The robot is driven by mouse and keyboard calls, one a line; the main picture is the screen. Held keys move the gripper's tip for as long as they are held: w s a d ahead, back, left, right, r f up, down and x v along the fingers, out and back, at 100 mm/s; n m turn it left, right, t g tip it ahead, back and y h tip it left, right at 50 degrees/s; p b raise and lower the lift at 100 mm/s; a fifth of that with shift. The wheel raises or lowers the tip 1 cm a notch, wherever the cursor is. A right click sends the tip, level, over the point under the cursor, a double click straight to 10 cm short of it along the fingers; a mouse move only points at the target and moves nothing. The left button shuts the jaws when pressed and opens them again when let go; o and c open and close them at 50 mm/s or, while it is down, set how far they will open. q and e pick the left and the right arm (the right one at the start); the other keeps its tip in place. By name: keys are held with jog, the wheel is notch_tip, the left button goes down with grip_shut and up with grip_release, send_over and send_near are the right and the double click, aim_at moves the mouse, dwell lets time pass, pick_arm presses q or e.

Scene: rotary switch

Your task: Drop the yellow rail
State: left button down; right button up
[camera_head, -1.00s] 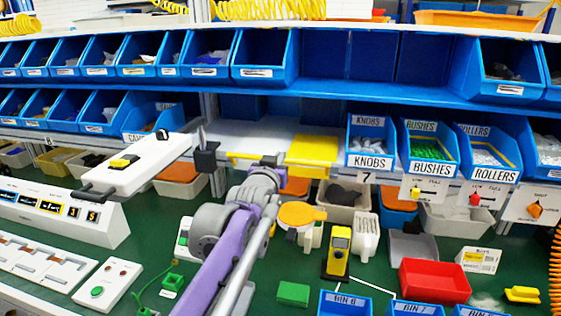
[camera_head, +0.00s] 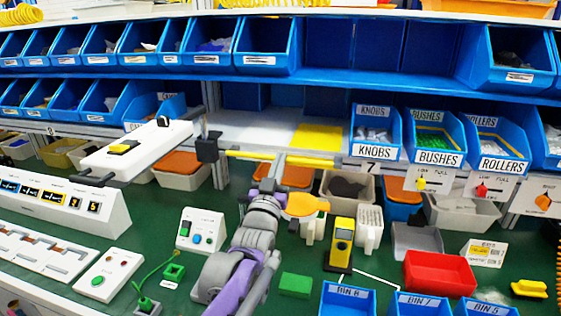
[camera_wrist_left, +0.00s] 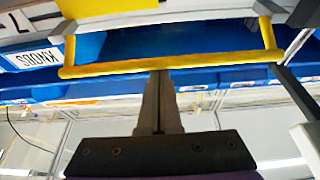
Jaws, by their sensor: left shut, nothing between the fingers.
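The yellow rail (camera_head: 311,160) runs sideways along the front edge of the shelf, left of the KNOBS bin. In the left wrist view the rail (camera_wrist_left: 215,63) is a long bar with a short post at each end, joined to the structure behind. My left gripper (camera_head: 279,160) is at the middle of the rail. Its fingers (camera_wrist_left: 160,75) are shut together with nothing between them, and their tips meet the rail's near edge in the picture. I cannot tell whether they touch it. My right gripper is not in view.
A black block (camera_head: 208,148) is at the rail's left end, beside a white switch box (camera_head: 135,150). A yellow panel (camera_head: 320,136) lies on the shelf behind. Below are orange-topped bins, a yellow meter (camera_head: 341,240) and a red tray (camera_head: 440,272) on the green bench.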

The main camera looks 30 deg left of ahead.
pick_arm(q)
jog(key=shift+s+f+t+b, duration=0.25)
jog(key=shift+f+t+b, duration=0.15)
jog(key=shift+f+t, duration=0.35)
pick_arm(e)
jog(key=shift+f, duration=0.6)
pick_arm(q)
jog(key=shift+f, duration=0.3)
jog(key=s+d+f+p, duration=0.1)
jog(key=s+d+p, duration=0.1)
jog(key=s, duration=0.7)
jog(key=shift+d+f+p, duration=0.15)
jog(key=shift+f+p, duration=0.1)
jog(key=shift+p, duration=0.15)
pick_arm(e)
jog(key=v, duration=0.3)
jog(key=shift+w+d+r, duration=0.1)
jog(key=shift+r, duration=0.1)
pick_arm(q)
jog(key=shift+s, duration=0.1)
